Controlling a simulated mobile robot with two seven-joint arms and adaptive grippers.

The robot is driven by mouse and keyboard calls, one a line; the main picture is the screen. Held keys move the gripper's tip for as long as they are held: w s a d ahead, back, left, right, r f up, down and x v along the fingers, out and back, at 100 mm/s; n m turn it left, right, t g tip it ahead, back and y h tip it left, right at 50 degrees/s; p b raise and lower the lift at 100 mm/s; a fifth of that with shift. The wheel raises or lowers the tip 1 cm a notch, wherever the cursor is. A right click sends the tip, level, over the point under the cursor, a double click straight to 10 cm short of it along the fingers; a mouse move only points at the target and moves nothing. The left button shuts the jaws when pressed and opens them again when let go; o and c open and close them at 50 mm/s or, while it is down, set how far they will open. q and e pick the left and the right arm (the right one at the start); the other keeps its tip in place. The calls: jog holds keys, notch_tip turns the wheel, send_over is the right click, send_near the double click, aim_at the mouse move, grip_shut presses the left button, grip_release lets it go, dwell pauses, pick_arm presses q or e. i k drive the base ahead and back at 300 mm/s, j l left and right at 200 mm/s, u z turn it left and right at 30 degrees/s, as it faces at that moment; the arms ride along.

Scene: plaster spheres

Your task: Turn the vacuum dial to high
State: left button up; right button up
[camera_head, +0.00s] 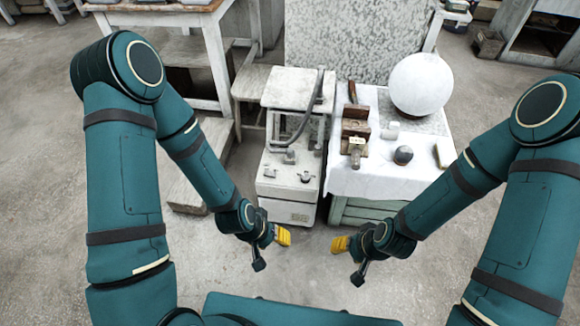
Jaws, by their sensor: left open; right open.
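The vacuum (288,190) looks like a white speckled box standing on the floor ahead, with a dark curved hose (312,105) rising from its top. Several small knobs sit on its upper face, a left one (269,173) and a right one (306,177) among them. I cannot tell which is the dial, and its setting is too small to read. My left gripper (272,248) is open and empty, in front of the vacuum's lower left corner. My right gripper (349,258) is open and empty, in front of the table to the vacuum's right. Neither touches the vacuum.
A white-covered table (375,180) stands close on the vacuum's right. It bears a large plaster sphere (420,83), a brown wooden block (356,130) and a small dark ball (403,155). A wooden stool (205,160) stands at the left.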

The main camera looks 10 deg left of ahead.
aim_at(306, 178)
jog(key=i+j+z, duration=0.25)
jog(key=i, duration=0.25)
jog(key=i+j+z, duration=0.3)
jog(key=i, duration=0.15)
